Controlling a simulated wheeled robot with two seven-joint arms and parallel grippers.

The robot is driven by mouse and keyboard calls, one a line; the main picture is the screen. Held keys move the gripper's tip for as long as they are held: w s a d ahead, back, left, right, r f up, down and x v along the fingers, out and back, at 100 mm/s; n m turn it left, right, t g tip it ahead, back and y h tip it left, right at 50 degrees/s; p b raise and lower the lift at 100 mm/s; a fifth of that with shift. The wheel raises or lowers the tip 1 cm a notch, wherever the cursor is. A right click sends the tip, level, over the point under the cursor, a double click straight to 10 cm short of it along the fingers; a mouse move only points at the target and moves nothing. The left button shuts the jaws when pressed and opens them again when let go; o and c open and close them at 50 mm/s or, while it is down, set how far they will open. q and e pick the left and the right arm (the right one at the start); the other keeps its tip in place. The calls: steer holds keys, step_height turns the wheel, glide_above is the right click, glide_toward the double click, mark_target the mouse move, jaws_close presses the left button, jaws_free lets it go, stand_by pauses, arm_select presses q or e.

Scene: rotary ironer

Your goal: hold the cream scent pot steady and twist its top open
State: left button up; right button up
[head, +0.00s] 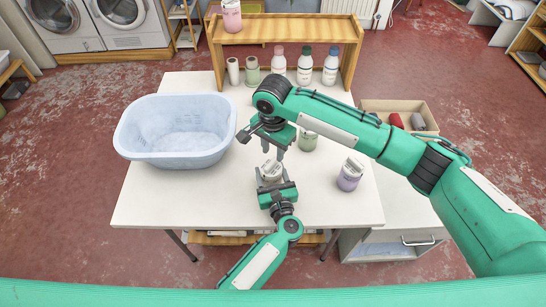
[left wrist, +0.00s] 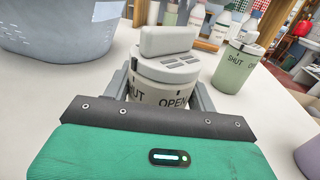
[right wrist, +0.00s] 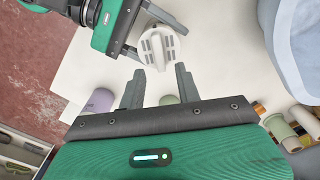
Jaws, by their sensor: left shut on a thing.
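The cream scent pot (head: 268,178) stands upright on the white table near its front middle. In the left wrist view the pot (left wrist: 158,95) has SHUT and OPEN printed on its side. Its pale top (left wrist: 165,70) carries a raised grip bar and slots. My left gripper (head: 270,183) is shut around the pot's body from the front. My right gripper (head: 273,152) points down just above and behind the pot, its fingers apart and empty. In the right wrist view the top (right wrist: 158,48) lies just beyond the open right fingertips (right wrist: 159,70), apart from them.
A green pot (head: 307,143) and a purple pot (head: 349,178) stand to the right. A pale blue basket (head: 175,150) fills the table's left. Bottles and rolls stand at the back by a wooden shelf (head: 285,30). An open box (head: 400,108) is at right.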

mark_target(273, 161)
steer(key=shift+f, duration=2.05)
jaws_close()
